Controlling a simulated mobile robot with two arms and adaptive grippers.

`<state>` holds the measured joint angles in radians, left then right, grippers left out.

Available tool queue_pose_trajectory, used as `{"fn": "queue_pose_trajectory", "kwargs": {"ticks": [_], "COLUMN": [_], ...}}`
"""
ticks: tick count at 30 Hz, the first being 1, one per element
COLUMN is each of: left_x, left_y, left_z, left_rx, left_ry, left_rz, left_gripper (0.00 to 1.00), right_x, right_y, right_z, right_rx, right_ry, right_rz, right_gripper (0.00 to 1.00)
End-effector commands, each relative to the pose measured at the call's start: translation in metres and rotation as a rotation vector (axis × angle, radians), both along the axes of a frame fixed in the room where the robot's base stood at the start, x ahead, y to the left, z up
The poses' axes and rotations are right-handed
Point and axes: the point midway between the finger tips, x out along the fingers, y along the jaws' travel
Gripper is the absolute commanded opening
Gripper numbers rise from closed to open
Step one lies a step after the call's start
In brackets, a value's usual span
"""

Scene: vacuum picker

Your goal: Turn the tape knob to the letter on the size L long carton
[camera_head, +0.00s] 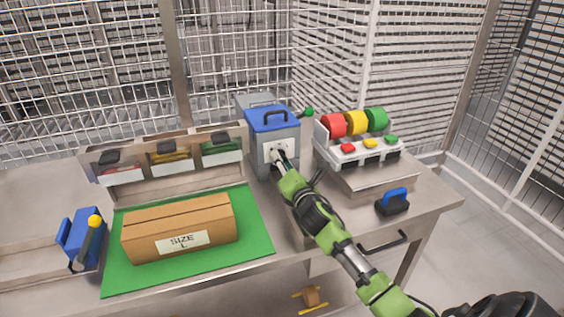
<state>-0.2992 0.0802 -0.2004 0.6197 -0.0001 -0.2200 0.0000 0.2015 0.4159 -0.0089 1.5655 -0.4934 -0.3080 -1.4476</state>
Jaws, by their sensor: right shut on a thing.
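A long brown carton (180,222) lies on the green mat (255,215), with a white label reading "SIZE L" on its front. A grey machine with a blue lid (272,119) stands at the back middle of the bench. Its front has a white plate (292,144) where the tape knob sits. My right gripper (280,157) reaches in from the lower right and is shut at this plate, on what appears to be the knob. The fingers hide most of the knob, so its pointer and letters cannot be read. My left gripper is not in view.
A rack with red, yellow and green rolls (355,122) and matching buttons stands right of the machine. A blue-handled block (393,201) sits at the right. Several bins (170,158) stand behind the mat. A blue device with a yellow-tipped lever (94,222) is at left.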

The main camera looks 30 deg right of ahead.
Motion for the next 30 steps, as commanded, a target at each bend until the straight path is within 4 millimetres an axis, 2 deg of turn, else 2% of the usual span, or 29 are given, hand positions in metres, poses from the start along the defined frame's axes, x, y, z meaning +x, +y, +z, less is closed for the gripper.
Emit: {"fn": "queue_pose_trajectory", "kwargs": {"ticks": [11,30], "left_x": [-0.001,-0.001], "left_y": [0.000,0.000], "left_z": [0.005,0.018], "left_rx": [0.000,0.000], "left_ry": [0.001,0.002], "left_rz": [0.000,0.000], "left_gripper": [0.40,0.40], "right_x": [0.000,0.000], "right_y": [0.001,0.002], "right_z": [0.001,0.005], "right_rx": [0.218,0.808], "right_ry": [-0.052,-0.193], "right_rz": [-0.001,-0.001], "right_gripper": [0.06,0.06]}}
